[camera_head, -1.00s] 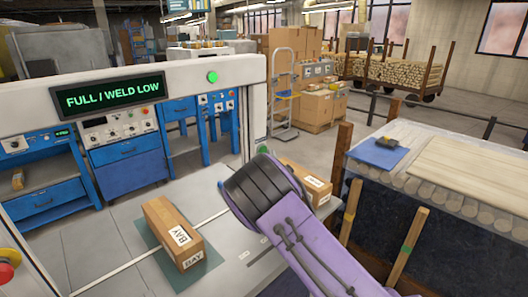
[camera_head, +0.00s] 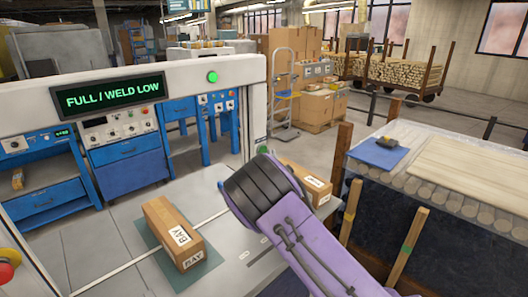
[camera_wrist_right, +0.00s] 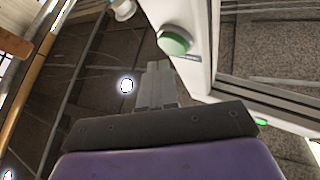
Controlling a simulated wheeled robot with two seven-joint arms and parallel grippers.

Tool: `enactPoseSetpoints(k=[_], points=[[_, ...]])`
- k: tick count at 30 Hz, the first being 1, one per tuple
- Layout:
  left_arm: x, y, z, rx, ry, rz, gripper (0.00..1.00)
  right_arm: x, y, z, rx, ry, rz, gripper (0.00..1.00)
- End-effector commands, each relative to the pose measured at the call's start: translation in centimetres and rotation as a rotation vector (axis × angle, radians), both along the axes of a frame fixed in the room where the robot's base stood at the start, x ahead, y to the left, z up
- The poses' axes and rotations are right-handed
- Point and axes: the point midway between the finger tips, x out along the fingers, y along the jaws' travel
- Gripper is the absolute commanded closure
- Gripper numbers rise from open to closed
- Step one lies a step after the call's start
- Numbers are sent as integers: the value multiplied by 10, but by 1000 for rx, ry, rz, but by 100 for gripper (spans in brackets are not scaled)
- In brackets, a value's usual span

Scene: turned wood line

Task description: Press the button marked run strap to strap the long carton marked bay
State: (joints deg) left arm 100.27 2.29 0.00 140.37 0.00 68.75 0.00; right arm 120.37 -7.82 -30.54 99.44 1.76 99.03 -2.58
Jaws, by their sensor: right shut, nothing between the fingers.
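The long carton marked BAY (camera_head: 174,232) lies on a dark green mat (camera_head: 150,262) on the grey table, under the white arch of the strapping machine (camera_head: 120,73). The arch display (camera_head: 109,95) reads "FULL / WELD LOW". A green button (camera_wrist_right: 174,40) on a white post shows in the right wrist view, beyond and slightly right of my fingertips; I cannot read a label on it. My right gripper (camera_wrist_right: 158,75) is shut and empty, apparently apart from the button. In the head view its dark wrist hides the fingers. My left gripper is not in view.
A green lamp (camera_head: 212,77) is lit on the arch. A red knob (camera_head: 7,273) sits at the left edge. Another carton (camera_head: 305,183) lies behind my right arm.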

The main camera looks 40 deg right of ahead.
Motion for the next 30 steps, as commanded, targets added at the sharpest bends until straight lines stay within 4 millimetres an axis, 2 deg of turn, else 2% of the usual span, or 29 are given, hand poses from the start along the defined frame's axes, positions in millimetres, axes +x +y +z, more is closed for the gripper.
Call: enactPoseSetpoints(k=[30], points=[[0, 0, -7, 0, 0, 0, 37, 12, 1, 0, 0, 0, 0, 100]])
